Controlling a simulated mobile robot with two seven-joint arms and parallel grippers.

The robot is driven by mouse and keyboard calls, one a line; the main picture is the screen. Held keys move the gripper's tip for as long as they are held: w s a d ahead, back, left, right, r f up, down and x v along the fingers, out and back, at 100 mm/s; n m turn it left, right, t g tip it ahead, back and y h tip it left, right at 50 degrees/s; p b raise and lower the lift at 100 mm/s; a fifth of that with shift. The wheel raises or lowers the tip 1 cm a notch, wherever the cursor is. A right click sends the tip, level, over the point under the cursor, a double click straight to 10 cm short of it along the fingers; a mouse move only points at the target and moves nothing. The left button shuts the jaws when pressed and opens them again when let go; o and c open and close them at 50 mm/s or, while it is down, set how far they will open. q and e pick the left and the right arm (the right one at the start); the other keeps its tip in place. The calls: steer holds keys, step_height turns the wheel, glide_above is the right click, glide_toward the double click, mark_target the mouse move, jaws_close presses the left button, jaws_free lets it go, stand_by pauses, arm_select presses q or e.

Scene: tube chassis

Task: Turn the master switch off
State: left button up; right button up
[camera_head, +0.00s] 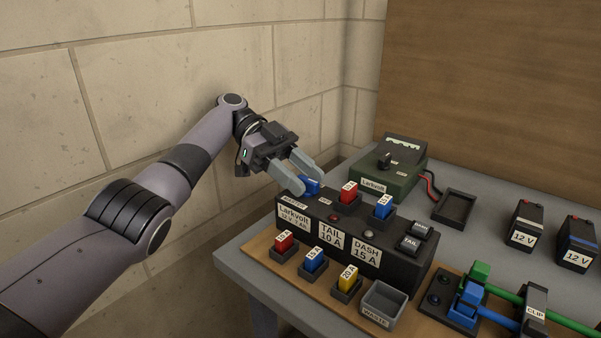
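A black fuse box (395,262) stands on the bench with labels reading "TAIL 10 A" and "DASH 15 A". At its far left top corner is a blue part (312,187), which looks like the master switch; a small label beside it is too small to read surely. My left gripper (309,181) reaches down over this blue part with its two grey fingers apart. The near finger hides some of the blue part, and I cannot tell whether either finger touches it. My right gripper is out of view.
Red (349,192) and blue (383,206) fuses stand on the box, beside TAIL and DASH rockers (410,244). Several spare fuses and a waste bin (383,304) lie in front. A green charger (388,170) stands behind, batteries (524,227) at right. A block wall rises at left.

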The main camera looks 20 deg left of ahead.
arm_select(q)
steer(key=shift+r, duration=0.1)
step_height(320, 180, up, 13)
steer(key=p, duration=0.5)
step_height(320, 180, up, 5)
steer(key=p, duration=0.4)
glide_above(301, 176)
steer(key=shift+s+r+p, duration=0.1)
steer(key=shift+r+p, duration=0.4)
steer(key=shift+r, duration=0.45)
